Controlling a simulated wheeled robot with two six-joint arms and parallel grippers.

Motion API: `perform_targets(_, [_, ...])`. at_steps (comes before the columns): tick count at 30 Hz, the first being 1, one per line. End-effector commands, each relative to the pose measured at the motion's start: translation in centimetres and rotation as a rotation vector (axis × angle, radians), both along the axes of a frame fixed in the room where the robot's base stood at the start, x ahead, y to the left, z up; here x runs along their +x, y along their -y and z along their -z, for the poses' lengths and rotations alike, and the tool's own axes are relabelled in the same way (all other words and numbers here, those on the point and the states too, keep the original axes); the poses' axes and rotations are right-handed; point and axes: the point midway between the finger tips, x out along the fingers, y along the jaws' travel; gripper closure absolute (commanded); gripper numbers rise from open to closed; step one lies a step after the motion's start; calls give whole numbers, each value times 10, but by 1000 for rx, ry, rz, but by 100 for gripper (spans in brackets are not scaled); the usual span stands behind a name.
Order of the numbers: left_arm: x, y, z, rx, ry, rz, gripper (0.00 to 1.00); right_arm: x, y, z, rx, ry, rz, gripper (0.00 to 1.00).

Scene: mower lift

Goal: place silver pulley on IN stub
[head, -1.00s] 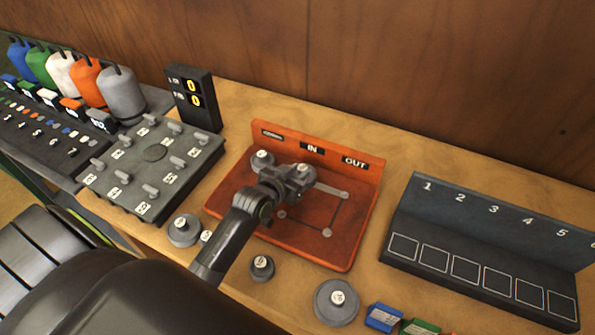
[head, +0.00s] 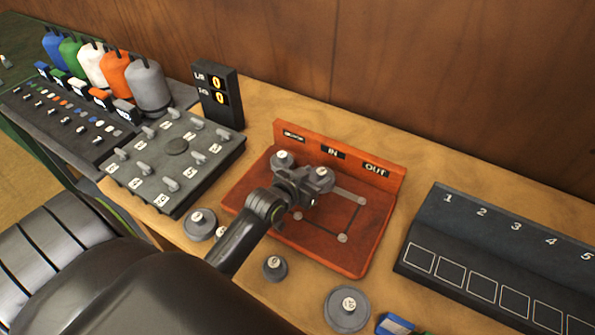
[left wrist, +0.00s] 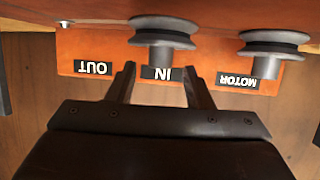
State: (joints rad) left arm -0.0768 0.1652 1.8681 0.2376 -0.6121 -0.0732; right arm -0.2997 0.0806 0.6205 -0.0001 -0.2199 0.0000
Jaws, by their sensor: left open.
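The orange-red board (head: 335,262) carries MOTOR, IN and OUT labels on its back wall. A silver-grey grooved pulley (head: 322,177) is at the IN position; it also shows in the left wrist view (left wrist: 165,28), in line with the IN label (left wrist: 162,73). A grey post or hub shows at this pulley; how far it is seated I cannot tell. Another grey pulley (head: 282,159) is at MOTOR, also seen in the left wrist view (left wrist: 275,42). My left gripper (left wrist: 158,70) is open beside the IN pulley, its fingers apart with nothing gripped. My right gripper is not in view.
Loose grey pulleys lie on the wooden table in front of the board: one at left (head: 200,224), a small one (head: 275,267) and a large one (head: 347,308). A switch panel (head: 143,160) and display (head: 217,95) stand left; a numbered dark rack (head: 430,228) stands right.

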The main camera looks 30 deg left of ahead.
Motion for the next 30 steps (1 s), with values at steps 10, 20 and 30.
perform_targets(10, [-57,-5,-21,2,-1,0,53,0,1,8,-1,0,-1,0])
perform_targets(20, [-92,-7,-38,1,0,0,53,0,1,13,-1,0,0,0])
perform_targets(30, [-96,-7,-40,0,-1,0,53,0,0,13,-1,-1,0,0])
